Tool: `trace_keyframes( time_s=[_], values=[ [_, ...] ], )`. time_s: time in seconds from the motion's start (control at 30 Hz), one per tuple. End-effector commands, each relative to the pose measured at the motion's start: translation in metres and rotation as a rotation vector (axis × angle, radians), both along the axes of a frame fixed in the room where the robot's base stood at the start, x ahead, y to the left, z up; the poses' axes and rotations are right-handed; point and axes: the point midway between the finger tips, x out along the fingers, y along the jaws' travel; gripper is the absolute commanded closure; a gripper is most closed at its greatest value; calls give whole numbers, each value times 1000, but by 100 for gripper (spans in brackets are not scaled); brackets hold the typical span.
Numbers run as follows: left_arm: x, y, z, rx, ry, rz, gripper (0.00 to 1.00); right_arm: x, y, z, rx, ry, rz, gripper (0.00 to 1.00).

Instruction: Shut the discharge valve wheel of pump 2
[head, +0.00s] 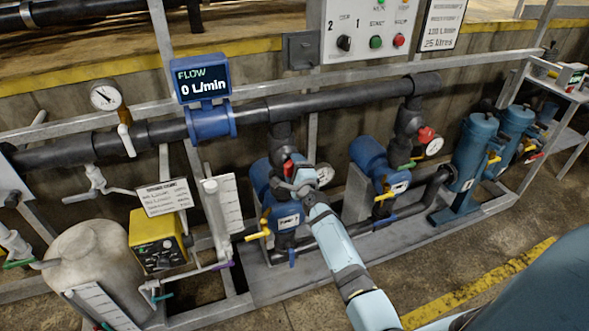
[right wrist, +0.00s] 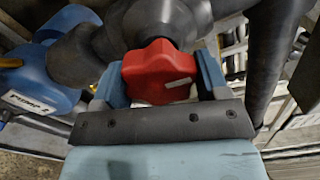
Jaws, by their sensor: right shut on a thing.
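A red lobed valve wheel (right wrist: 158,72) sits at the end of a dark pipe fitting in the right wrist view. My right gripper (right wrist: 158,85) has one finger on each side of it and is shut on it. In the head view this red wheel (head: 288,167) is mostly hidden by my right gripper (head: 295,179), above the left blue pump (head: 260,177). My left gripper is not in view.
A flow display (head: 203,78) reads 0 L/min on the main pipe (head: 340,97). Gauges, yellow-handled valves and a yellow dosing unit (head: 157,240) crowd the skid. Blue filter vessels (head: 475,150) stand at right. The floor in front (head: 450,255) is clear.

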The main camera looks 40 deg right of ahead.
Motion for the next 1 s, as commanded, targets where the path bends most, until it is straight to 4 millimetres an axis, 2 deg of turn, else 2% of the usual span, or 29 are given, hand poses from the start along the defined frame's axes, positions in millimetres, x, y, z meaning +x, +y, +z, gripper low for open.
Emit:
trace_keyframes(
  time_s=[0.07,0.1,0.2,0.57,0.67,1.0],
  values=[
    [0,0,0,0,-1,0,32,0,1,-1,3,1,1,56],
    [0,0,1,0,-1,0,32,0,1,-1,3,1,1,25],
    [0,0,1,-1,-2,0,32,0,1,-1,2,1,1,7],
    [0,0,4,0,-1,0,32,-6,2,0,0,1,0,7],
    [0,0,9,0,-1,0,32,-19,5,1,0,2,1,7],
    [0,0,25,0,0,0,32,-94,23,0,1,4,1,7]
  ],
)
